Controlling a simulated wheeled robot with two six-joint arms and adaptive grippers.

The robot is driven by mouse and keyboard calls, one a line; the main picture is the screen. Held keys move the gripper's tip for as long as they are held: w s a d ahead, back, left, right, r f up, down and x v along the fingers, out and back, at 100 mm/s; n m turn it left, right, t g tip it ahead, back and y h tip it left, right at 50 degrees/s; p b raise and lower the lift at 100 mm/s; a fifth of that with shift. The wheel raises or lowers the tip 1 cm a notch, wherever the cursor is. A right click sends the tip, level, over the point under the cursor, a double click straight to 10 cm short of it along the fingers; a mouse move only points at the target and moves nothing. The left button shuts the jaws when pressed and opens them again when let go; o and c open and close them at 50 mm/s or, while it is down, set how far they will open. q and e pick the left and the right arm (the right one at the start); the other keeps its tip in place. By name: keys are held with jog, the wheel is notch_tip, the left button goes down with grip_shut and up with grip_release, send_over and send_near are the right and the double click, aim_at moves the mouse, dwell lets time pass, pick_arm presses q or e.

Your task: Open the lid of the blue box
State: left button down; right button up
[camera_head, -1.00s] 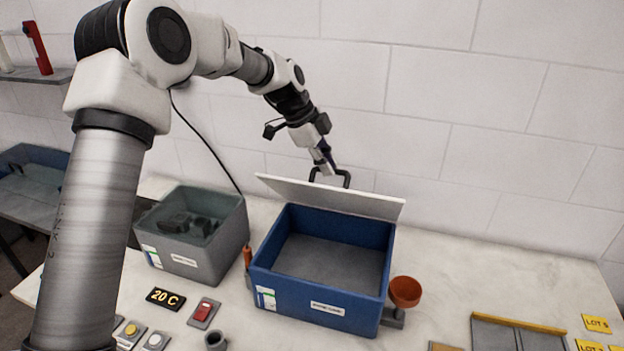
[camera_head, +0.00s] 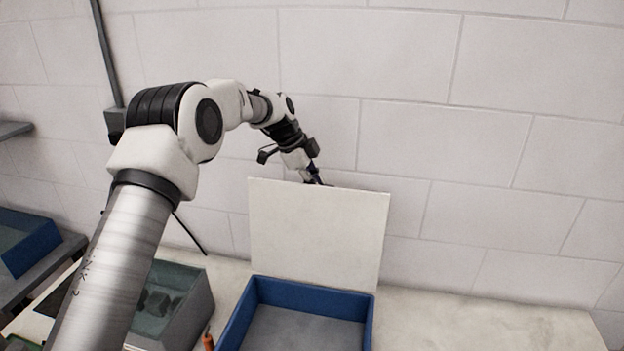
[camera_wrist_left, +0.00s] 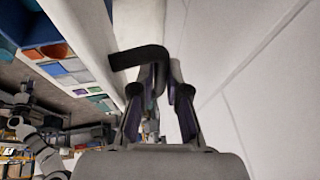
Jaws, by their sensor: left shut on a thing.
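The blue box (camera_head: 240,318) stands on the worktop, cut off by the lower edge of the head view. Its inside looks empty, with a grey floor. Its white lid (camera_head: 318,235) stands nearly upright at the back of the box, facing me. My left gripper (camera_head: 315,180) is at the lid's top edge, partly hidden behind it. In the left wrist view my left gripper (camera_wrist_left: 160,85) is shut on the dark lid handle (camera_wrist_left: 138,56), beside the pale lid. The handle is hidden behind the lid in the head view. My right gripper is not in view.
A grey bin (camera_head: 190,318) with dark parts stands left of the box, close to my left arm. An orange-handled item (camera_head: 208,340) lies between them. The white block wall (camera_head: 440,140) is close behind the lid. The worktop (camera_head: 480,322) right of the box looks clear.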

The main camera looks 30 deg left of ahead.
pick_arm(q)
jog(key=shift+w+f, duration=0.3)
jog(key=shift+f, duration=0.05)
jog(key=shift+a+r, duration=0.1)
jog(key=shift+w, duration=0.1)
jog(key=c, duration=1.2)
grip_release()
jog(key=shift+w, duration=0.15)
jog(key=v, duration=1.1)
jog(key=shift+w+a+r+p, duration=0.2)
jog(key=shift+a+r+p, duration=0.1)
jog(key=shift+s, duration=0.1)
